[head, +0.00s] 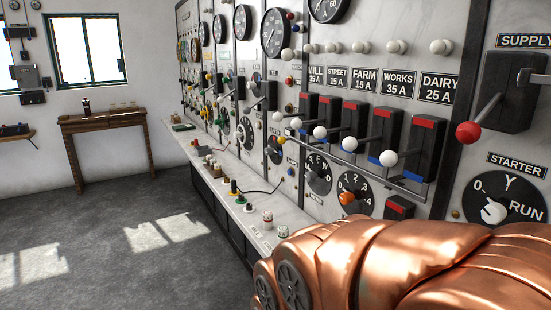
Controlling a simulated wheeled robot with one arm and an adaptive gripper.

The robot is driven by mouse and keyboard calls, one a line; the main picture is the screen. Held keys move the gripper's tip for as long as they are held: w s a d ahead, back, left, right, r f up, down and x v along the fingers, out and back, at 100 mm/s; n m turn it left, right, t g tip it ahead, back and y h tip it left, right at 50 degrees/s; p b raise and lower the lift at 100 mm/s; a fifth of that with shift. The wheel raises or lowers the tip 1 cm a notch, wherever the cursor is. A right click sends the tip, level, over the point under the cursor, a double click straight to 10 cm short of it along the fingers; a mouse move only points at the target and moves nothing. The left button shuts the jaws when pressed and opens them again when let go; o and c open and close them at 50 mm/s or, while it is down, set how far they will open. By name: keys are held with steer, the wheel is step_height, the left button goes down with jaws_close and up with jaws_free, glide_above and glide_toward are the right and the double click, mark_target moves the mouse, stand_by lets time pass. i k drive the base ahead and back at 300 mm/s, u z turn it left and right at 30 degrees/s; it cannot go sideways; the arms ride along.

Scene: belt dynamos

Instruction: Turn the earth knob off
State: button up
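No label reading "earth" is legible, so I cannot tell which knob is the earth knob. Several rotary knobs show on the panel. A black dial (318,174) has lettering around it too small to read surely. A dial with an orange knob (347,198) sits to its right, with numerals around it. The starter dial (509,202) at the far right has a white pointer knob and the marks 0, Y and RUN. My copper arm fills the lower right. My gripper is not visible.
A marble switchboard (420,18) runs along the right with meters, a red-ended supply lever (468,132) and white-ended feeder levers. A ledge (222,186) below bears small knobs and a cable. A wooden table (106,121) stands at the back left. The grey floor (110,255) is clear.

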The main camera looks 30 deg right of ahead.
mark_target(269, 150)
steer(key=u, duration=0.4)
steer(key=i, duration=1.3)
steer(key=u, duration=0.1)
